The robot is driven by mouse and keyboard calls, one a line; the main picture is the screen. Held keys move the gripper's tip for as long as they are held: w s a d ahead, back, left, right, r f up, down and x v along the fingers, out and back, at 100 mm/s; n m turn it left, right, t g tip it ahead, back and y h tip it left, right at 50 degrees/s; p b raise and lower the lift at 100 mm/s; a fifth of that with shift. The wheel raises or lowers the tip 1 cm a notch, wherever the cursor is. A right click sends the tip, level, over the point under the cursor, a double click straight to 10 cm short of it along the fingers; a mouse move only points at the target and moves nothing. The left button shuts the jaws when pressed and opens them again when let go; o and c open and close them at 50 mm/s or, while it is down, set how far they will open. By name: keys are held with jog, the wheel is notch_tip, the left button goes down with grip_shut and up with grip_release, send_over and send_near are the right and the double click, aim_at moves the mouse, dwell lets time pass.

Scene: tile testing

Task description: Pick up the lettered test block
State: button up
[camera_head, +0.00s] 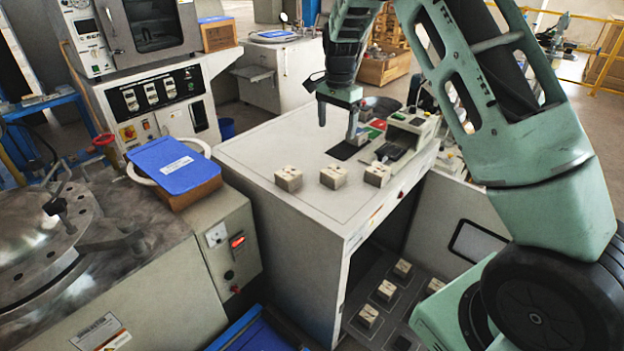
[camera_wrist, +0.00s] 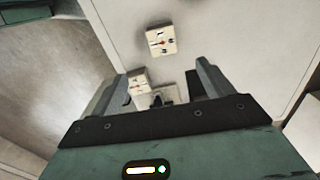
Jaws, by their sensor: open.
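Three small cream blocks with dark marks stand in a row on the pale cabinet top in the head view: a left block (camera_head: 288,178), a middle block (camera_head: 333,176) and a right block (camera_head: 378,174). The marks are too small to read as letters. My gripper (camera_head: 338,117) is open and empty above the cabinet top, behind the row. In the wrist view, one block (camera_wrist: 162,41) lies beyond the fingertips of my gripper (camera_wrist: 163,76). Another block (camera_wrist: 138,80) shows near the left finger, partly hidden by the gripper body.
More cream blocks (camera_head: 387,290) sit on the dark lower shelf of the cabinet (camera_head: 262,150). A control panel (camera_head: 412,124) stands at the top's right rear. The cabinet top's left part is clear.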

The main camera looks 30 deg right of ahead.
aim_at(334, 171)
notch_tip(334, 171, down, 12)
jog(key=shift+d+p, duration=0.1)
jog(key=shift+p, duration=0.3)
jog(key=shift+w+d+f+p, duration=0.15)
jog(key=shift+f+p, duration=0.1)
jog(key=shift+f, duration=1.1)
jog(key=shift+w+a+f+p, duration=0.1)
jog(key=shift+f+p, duration=0.1)
jog(key=shift+f, duration=1.1)
jog(key=shift+d, duration=0.1)
jog(key=c, duration=1.3)
jog(key=shift+r, duration=0.1)
